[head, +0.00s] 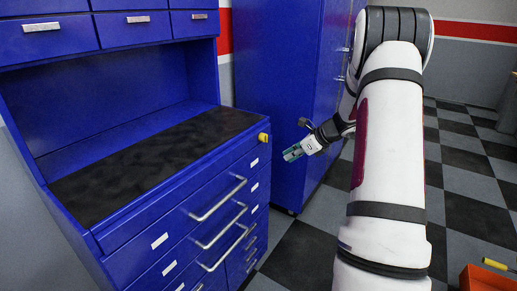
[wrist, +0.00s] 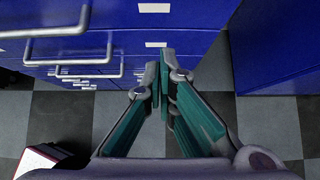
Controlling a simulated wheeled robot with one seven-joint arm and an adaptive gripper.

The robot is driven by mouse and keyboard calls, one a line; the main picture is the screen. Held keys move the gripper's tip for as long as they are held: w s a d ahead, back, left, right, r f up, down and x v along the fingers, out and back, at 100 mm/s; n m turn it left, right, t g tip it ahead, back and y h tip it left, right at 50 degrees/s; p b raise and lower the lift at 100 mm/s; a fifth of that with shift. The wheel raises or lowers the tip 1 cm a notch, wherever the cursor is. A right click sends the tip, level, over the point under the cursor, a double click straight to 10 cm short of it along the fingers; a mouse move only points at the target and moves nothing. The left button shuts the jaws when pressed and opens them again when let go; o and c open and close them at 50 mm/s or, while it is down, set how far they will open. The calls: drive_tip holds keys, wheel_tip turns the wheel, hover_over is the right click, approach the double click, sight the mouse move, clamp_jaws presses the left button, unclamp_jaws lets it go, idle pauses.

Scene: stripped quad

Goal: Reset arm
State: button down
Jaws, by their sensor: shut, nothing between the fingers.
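My gripper (head: 292,153) shows in the head view at the end of my white arm, in front of the right end of the blue drawer cabinet. In the wrist view my gripper (wrist: 160,62) has its teal-padded fingers brought together at the tips, with nothing between them. It hangs in front of the drawer fronts, over the floor. The gripper looks apart from the cabinet, though the exact gap is hard to tell.
A tall blue cabinet (head: 275,70) stands behind. An orange box (head: 487,279) is at lower right. Checkered floor (head: 465,180) is open at right.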

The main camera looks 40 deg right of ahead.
drive_tip(key=s+a+r+n+g+y+p, duration=0.1)
drive_tip(key=s+a+r+n+g+p, duration=0.15)
drive_tip(key=a+r+n, duration=0.5)
drive_tip(key=s+a+r+n+g+p, duration=0.1)
drive_tip(key=s+a+r+n, duration=0.25)
drive_tip(key=a+r, duration=0.75)
drive_tip(key=s+a+r+n+g+h+p, duration=0.1)
drive_tip(key=s+a+r+n, duration=0.1)
drive_tip(key=s+a+n, duration=0.4)
drive_tip(key=s+a+r+n+p, duration=0.1)
drive_tip(key=s+a+r+n, duration=0.2)
drive_tip(key=s+a, duration=0.3)
drive_tip(key=s+a+r+n+h+p, duration=0.1)
drive_tip(key=s+a+n+p, duration=0.1)
drive_tip(key=s+n, duration=0.4)
drive_tip(key=s+a+r+n+h+p, duration=0.1)
drive_tip(key=s+a+n+h, duration=0.1)
drive_tip(key=s+n, duration=0.4)
drive_tip(key=s+a, duration=0.1)
drive_tip(key=s, duration=0.4)
drive_tip(key=shift+r+p, duration=0.25)
drive_tip(key=shift+p, duration=0.1)
drive_tip(key=shift+w, duration=0.1)
